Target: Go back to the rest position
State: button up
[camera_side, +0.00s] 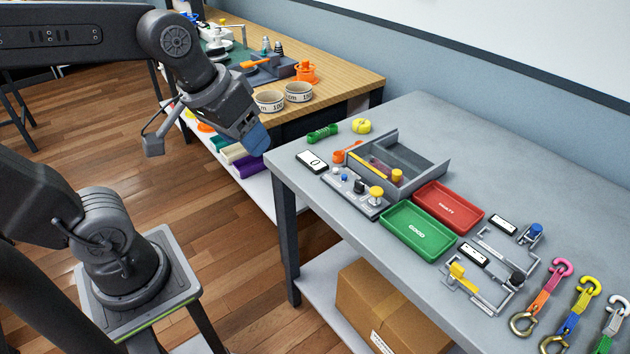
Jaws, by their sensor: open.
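My gripper (254,142) is at the end of my dark arm, in the air left of the grey table's far left corner. Its tip looks blue and points down and right. It holds nothing that I can see, and the gap between its fingers is hard to make out at this angle. It is clear of the grey table (440,125) and its objects.
The grey table bears a grey divided box (443,167), a green tray (418,232), a red tray (448,207), a control panel (353,190) and colored straps (545,298). A wooden bench (340,82) with two bowls (298,91) stands behind my gripper. Open floor lies below.

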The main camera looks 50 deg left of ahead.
jog(key=s+m, duration=0.1)
jog(key=s+f+m, duration=0.1)
jog(key=s, duration=0.1)
jog(key=shift+s+f+t, duration=0.1)
jog(key=shift+f+t, duration=0.1)
jog(key=shift+t, duration=0.2)
dwell(0.5)
